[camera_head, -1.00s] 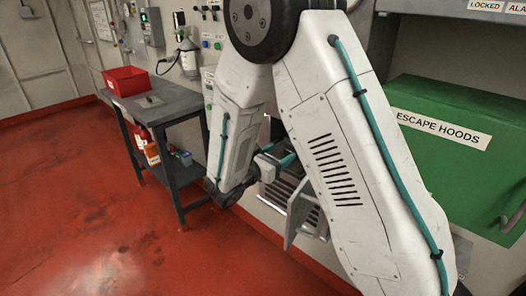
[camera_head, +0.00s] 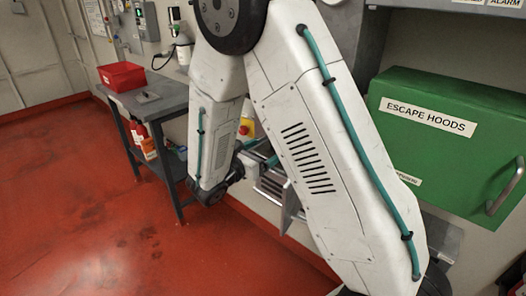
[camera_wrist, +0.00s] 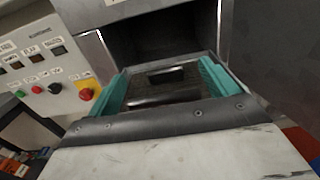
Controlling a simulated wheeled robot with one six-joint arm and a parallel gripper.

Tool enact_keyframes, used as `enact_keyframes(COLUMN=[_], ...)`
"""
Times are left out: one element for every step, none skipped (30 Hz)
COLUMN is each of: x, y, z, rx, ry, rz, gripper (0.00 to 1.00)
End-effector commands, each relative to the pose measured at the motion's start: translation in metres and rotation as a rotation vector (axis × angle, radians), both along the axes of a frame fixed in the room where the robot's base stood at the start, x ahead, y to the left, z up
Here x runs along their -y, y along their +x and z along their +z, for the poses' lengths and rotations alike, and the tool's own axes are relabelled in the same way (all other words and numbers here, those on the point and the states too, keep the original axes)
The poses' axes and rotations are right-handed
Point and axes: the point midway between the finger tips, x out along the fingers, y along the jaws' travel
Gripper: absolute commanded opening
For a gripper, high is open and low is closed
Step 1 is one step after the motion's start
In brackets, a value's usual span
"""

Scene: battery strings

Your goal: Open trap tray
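The trap tray (camera_wrist: 180,60) is a shallow grey metal tray with dark pieces in it. In the wrist view it sticks out of a dark opening (camera_wrist: 160,35) in a steel-framed housing. My gripper (camera_wrist: 165,82) has two teal fingers spread wide, one at each side of the tray in that view. I cannot tell if they touch it. In the head view my gripper (camera_head: 258,157) is mostly behind my white arm links, beside slatted metal (camera_head: 272,187) and an upright metal plate (camera_head: 290,206). The tray's near edge is hidden behind my gripper's body.
A control panel (camera_wrist: 38,62) with buttons and a red knob on yellow is left of the opening. A grey side table (camera_head: 160,98) holds a red bin (camera_head: 121,76). A green escape hoods box (camera_head: 440,140) is at right. Red floor (camera_head: 80,220) at left is clear.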

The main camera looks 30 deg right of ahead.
Motion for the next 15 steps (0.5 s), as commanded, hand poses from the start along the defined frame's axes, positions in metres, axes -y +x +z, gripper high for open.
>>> enact_keyframes(x=[0.0, 0.0, 0.0, 0.0, -0.001, -0.003, -0.006, -0.009, -0.015, -0.02, -0.025, -0.032, -0.037, -0.043, -0.049], y=[0.0, 0.0, -0.001, -0.001, -0.001, -0.001, -0.002, -0.003, -0.005, -0.006, -0.007, -0.01, -0.011, -0.013, -0.015], z=[0.0, 0.0, 0.0, 0.0, -0.001, -0.001, -0.001, -0.001, -0.001, -0.001, -0.001, 0.0, 0.0, 0.0, -0.001], rx=[-0.001, -0.001, -0.001, -0.002, -0.002, -0.002, -0.002, -0.002, -0.002, -0.002, -0.002, -0.002, -0.001, -0.001, -0.001], ry=[0.0, 0.0, 0.0, -0.001, -0.001, -0.001, -0.001, 0.0, 0.0, -0.001, -0.001, -0.001, 0.0, 0.0, 0.0], rz=[-0.001, -0.001, -0.001, -0.001, -0.001, 0.0, 0.001, 0.001, 0.002, 0.003, 0.004, 0.004, 0.004, 0.004, 0.004], gripper=[0.85, 0.85, 0.85, 0.85, 0.85, 0.85, 0.85, 0.85, 0.85, 0.85, 0.85, 0.85, 0.85, 0.85, 0.85])
